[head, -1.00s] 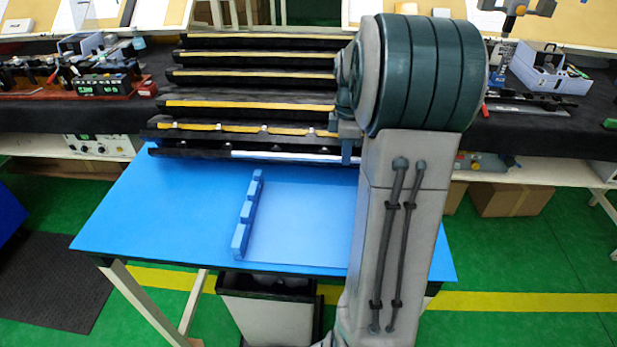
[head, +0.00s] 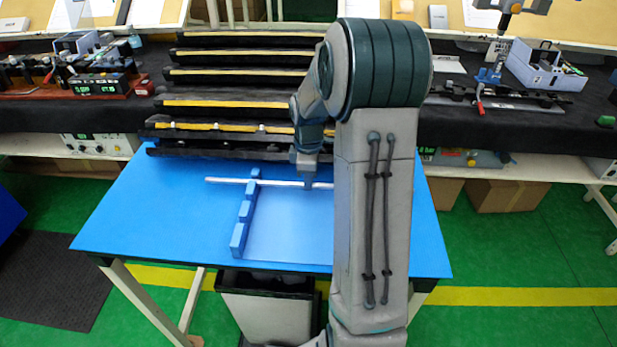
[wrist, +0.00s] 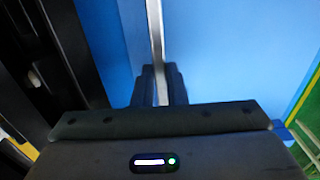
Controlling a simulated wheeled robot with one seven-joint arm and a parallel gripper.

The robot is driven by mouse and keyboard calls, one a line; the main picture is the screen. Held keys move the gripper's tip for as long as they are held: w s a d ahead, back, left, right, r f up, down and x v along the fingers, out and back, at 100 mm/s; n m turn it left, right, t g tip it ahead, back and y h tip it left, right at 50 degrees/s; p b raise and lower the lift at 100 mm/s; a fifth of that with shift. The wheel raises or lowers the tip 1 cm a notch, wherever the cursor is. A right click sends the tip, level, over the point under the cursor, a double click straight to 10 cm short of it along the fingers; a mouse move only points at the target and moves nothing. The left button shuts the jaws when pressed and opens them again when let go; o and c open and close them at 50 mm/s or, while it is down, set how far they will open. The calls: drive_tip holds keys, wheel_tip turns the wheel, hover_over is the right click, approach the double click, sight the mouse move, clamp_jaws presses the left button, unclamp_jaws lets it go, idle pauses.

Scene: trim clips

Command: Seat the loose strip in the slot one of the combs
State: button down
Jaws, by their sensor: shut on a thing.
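The loose strip is a thin silvery rod (head: 226,180); it also runs up the wrist view (wrist: 156,35). My gripper (head: 308,184) is shut on it, and both dark fingers (wrist: 160,88) flank it in the wrist view. In the head view the strip lies left to right across the far end of a blue comb (head: 242,222) with raised blocks. Whether it is above the comb or in a slot, I cannot tell. The strip's right part, and any comb on that side, are hidden behind my arm.
A dark stepped rack (head: 215,125) with yellow strips stands behind the blue table (head: 150,205), close to the gripper. The table is clear left of the comb. A lighter blue sheet (head: 285,240) lies right of it. A bin (head: 265,305) stands below.

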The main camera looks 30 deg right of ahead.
drive_tip(key=shift+f, duration=0.15)
drive_tip(key=c, duration=1.5)
unclamp_jaws()
drive_tip(key=shift+o, duration=0.2)
wheel_tip(320, 180, up, 12)
drive_tip(key=s+a+m+t, duration=0.1)
drive_tip(key=s+a+m, duration=0.4)
drive_tip(key=s, duration=0.5)
drive_tip(key=s+a+m+t, duration=0.2)
drive_tip(key=s+a+m, duration=0.4)
drive_tip(key=s+a, duration=0.3)
drive_tip(key=shift+s+a+m, duration=0.3)
drive_tip(key=shift+s+a, duration=0.05)
drive_tip(key=shift+s, duration=0.5)
